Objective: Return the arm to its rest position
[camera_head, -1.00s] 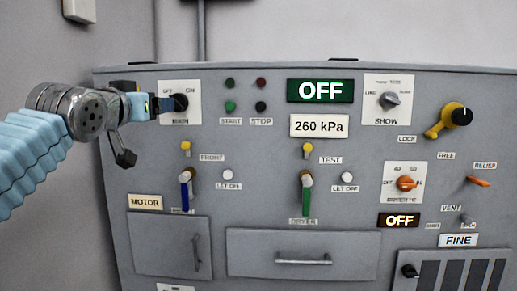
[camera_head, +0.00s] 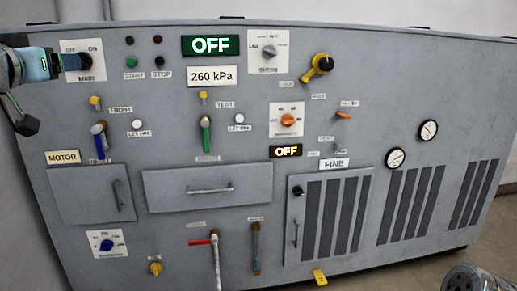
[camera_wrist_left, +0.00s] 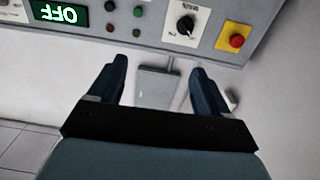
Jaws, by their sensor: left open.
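My left gripper (camera_wrist_left: 158,84) is open in the left wrist view, with two dark blue fingers apart and nothing between them. In the head view it (camera_head: 52,63) shows at the upper left edge, in front of the panel just left of the black MAIN knob (camera_head: 85,62). Most of the left arm is cut off by the picture edge. In the left wrist view, a black knob on a white plate (camera_wrist_left: 187,22) lies beyond the fingertips, apart from them. My right gripper is not seen.
The grey machine panel (camera_head: 330,95) fills the head view with knobs, levers, a drawer (camera_head: 208,188) and vents. A red button on a yellow box (camera_wrist_left: 235,40) shows in the left wrist view. Bare floor (camera_head: 425,272) is at the lower right.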

